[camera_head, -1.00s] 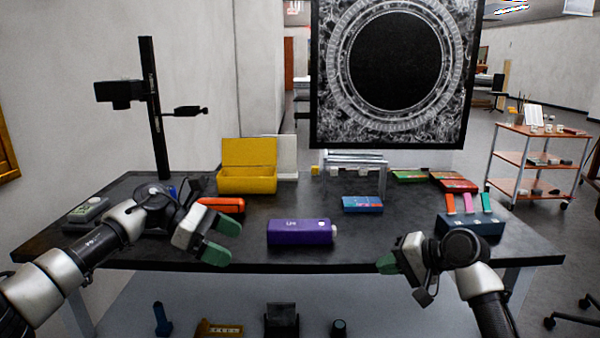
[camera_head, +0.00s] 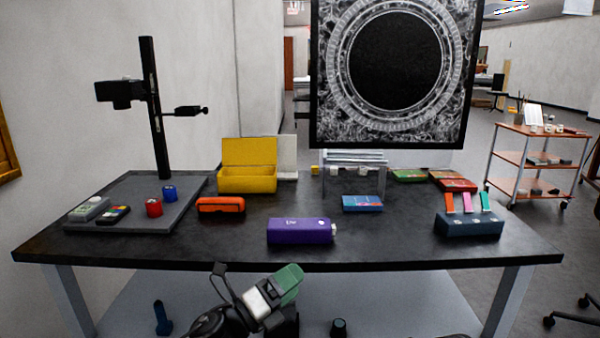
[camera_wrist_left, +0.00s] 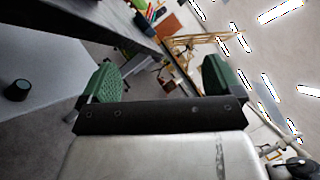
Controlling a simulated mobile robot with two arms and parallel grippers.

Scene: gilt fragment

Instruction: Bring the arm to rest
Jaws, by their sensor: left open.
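My left gripper (camera_head: 290,281) is low in front of the table's front edge, at the bottom centre of the head view. Its green fingers are seen nearly edge-on there. In the left wrist view the gripper (camera_wrist_left: 160,72) has its two green fingers wide apart, with nothing between them. My left arm's wrist shows below it, and the rest of the arm is out of the frame. My right gripper does not show in the head view.
The black table (camera_head: 360,255) holds a purple carton (camera_head: 298,231), an orange case (camera_head: 221,205), an open yellow box (camera_head: 247,182) and a dark blue holder (camera_head: 468,223) with coloured strips. A lower shelf (camera_head: 190,300) lies beneath. A trolley (camera_head: 537,160) stands at the right.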

